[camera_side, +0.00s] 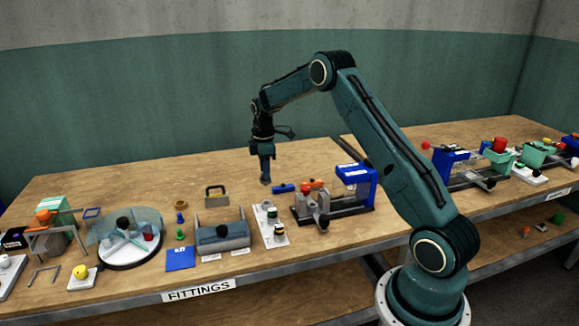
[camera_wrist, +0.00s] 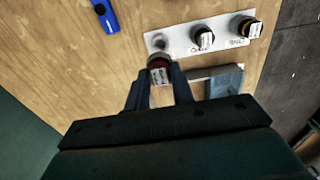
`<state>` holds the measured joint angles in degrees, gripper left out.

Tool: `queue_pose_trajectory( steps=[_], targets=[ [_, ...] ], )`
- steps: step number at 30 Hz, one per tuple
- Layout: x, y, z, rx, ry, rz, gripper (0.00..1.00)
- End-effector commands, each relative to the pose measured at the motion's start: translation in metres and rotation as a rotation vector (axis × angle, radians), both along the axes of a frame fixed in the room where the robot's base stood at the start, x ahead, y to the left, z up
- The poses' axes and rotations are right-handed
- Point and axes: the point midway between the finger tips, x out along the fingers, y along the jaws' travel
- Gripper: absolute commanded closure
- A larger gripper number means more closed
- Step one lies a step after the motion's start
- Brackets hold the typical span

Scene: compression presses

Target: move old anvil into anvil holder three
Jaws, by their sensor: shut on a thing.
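In the wrist view, my gripper (camera_wrist: 160,80) is shut on a small round piece with a grey rim, a dark red band and a white label, apparently the old anvil (camera_wrist: 159,62). Its label is too small to read. It appears by the left end of the white anvil holder plate (camera_wrist: 225,35). Two dark labelled pieces stand on the plate, one at the middle (camera_wrist: 203,38) and one at the right end (camera_wrist: 249,28). In the side view, my gripper (camera_side: 265,181) is above the table behind the plate (camera_side: 271,243); the held piece is not clear there.
A press with a blue head (camera_side: 355,180) stands further right. The table behind is clear.

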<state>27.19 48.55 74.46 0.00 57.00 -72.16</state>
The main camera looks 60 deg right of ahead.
Motion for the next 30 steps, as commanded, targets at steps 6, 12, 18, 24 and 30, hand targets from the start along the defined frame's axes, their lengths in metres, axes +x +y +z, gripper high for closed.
queue_pose_trajectory(
  steps=[6, 12, 18, 24, 30],
  targets=[
    [0.0, 0.0, 0.001, -0.001, -0.001, 0.0, 1.0],
    [0.0, 0.0, -0.001, -0.001, -0.001, 0.0, 1.0],
    [0.0, 0.0, -0.007, 0.0, 0.0, 0.0, 1.0],
    [0.0, 0.0, -0.018, 0.001, 0.001, 0.001, 1.0],
    [0.0, 0.0, -0.032, 0.0, 0.0, 0.0, 1.0]
  ],
)
